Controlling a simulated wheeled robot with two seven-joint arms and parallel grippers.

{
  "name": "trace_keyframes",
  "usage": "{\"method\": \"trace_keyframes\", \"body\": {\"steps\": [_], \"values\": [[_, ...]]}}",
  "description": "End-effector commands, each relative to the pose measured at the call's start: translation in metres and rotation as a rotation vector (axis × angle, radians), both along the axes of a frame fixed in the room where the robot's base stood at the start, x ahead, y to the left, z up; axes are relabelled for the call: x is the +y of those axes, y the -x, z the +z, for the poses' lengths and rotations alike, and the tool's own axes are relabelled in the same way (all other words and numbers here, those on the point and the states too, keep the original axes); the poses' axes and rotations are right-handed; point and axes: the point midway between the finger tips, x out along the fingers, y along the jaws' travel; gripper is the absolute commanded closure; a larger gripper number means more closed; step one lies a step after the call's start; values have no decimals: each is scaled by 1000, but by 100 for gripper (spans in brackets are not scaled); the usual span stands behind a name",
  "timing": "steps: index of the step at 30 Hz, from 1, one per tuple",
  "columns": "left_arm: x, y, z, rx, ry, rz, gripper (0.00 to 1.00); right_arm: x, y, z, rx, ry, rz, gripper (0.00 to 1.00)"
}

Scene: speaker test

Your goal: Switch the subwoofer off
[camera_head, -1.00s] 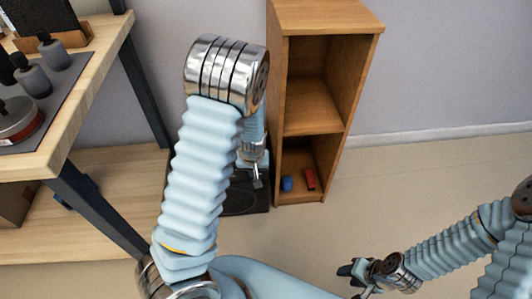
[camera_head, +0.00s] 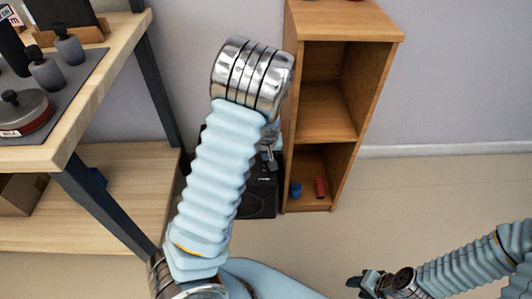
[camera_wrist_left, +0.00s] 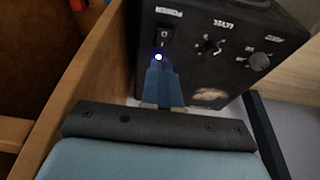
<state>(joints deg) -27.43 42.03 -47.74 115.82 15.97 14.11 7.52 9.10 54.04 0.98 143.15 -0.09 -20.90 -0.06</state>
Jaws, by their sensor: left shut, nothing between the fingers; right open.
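The subwoofer (camera_head: 262,200) is a black box on the floor, left of the wooden shelf and partly hidden by my left arm. In the left wrist view its panel (camera_wrist_left: 185,75) carries a black rocker switch (camera_wrist_left: 166,38) under a "POWER" label. A small bluish-white light (camera_wrist_left: 158,57) is lit just below the switch. My left gripper (camera_wrist_left: 161,70) is shut and empty, its tips at the panel just below the light; I cannot tell if they touch. It also shows in the head view (camera_head: 269,160). My right gripper (camera_head: 364,284) is open and empty, far from the subwoofer.
Two knobs (camera_wrist_left: 260,62) (camera_wrist_left: 209,46) sit right of the switch. The wooden shelf (camera_head: 325,120) stands close beside the subwoofer, with a blue item (camera_head: 296,189) and a red item (camera_head: 320,187) inside. A workbench (camera_head: 75,125) is at left. Floor at right is clear.

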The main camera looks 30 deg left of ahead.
Motion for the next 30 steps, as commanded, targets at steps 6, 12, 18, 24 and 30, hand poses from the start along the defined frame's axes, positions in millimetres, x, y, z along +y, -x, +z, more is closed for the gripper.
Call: {"method": "trace_keyframes", "body": {"steps": [6,12,18,24,30], "values": [[8,-10,-49,4,0,1,100,-3,-1,-12,-2,5,-6,57],[7,-13,-56,0,1,-1,100,-4,-2,-11,-4,7,-7,57],[11,-18,-52,-1,-1,-2,100,-4,-2,-8,-3,5,-7,57],[14,-24,-49,0,0,-2,100,-4,-2,-6,-3,5,-7,57],[15,-24,-49,0,0,-2,100,-4,-2,-6,-3,5,-7,57]]}}
